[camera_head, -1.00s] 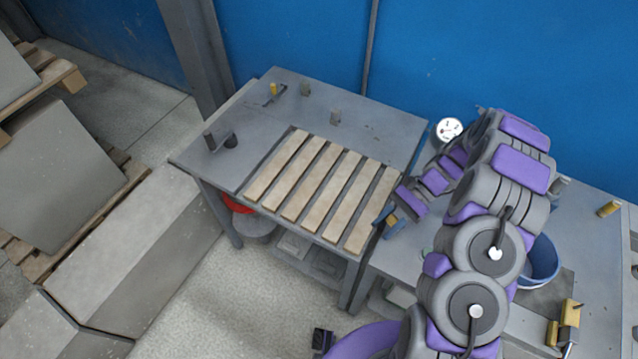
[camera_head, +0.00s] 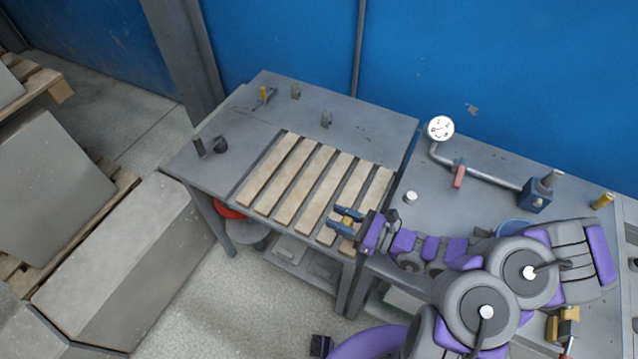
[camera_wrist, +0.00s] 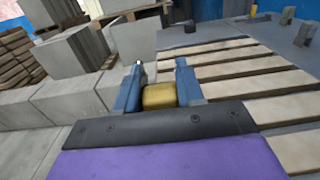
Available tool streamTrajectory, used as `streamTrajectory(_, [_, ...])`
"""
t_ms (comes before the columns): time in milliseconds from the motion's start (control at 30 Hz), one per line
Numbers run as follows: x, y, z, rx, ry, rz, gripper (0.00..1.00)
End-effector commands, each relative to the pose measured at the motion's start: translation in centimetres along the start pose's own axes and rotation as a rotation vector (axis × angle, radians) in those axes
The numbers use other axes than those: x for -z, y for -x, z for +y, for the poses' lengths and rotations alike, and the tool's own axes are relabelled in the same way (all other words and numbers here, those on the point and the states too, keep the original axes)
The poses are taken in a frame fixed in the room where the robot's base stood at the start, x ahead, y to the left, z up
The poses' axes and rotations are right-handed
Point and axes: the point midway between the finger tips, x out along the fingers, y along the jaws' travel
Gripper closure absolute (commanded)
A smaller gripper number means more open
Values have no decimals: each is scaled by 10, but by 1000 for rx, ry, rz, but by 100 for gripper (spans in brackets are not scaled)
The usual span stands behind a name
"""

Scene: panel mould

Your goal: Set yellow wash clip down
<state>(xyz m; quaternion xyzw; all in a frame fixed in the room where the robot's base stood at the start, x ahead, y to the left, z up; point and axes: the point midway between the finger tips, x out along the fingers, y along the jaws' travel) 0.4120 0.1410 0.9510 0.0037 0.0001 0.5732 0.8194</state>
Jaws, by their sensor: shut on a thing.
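The yellow wash clip (camera_wrist: 159,96) is between the two blue fingers of my gripper (camera_wrist: 158,88) in the wrist view. In the head view my gripper (camera_head: 344,222) is over the right front part of the slatted wooden panel (camera_head: 283,190), near the table's front edge. Only a small bit of the yellow clip (camera_head: 347,220) shows there between the fingers. My gripper is shut on the clip. I cannot tell whether the clip touches the slats below it.
Small upright posts and clamps (camera_head: 210,147) stand on the grey table (camera_head: 225,118) at the left and back. On the right bench are a gauge with a pipe (camera_head: 441,129) and a blue bucket (camera_head: 512,228). The left slats are clear.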

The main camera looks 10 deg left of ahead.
Motion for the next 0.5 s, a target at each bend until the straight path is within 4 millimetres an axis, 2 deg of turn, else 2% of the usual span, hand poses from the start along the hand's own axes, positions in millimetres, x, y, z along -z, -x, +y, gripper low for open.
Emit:
streamTrajectory(267, [7,-24,-35,-7,7,4,92])
streamTrajectory(500, [12,-52,-78,-7,9,4,92])
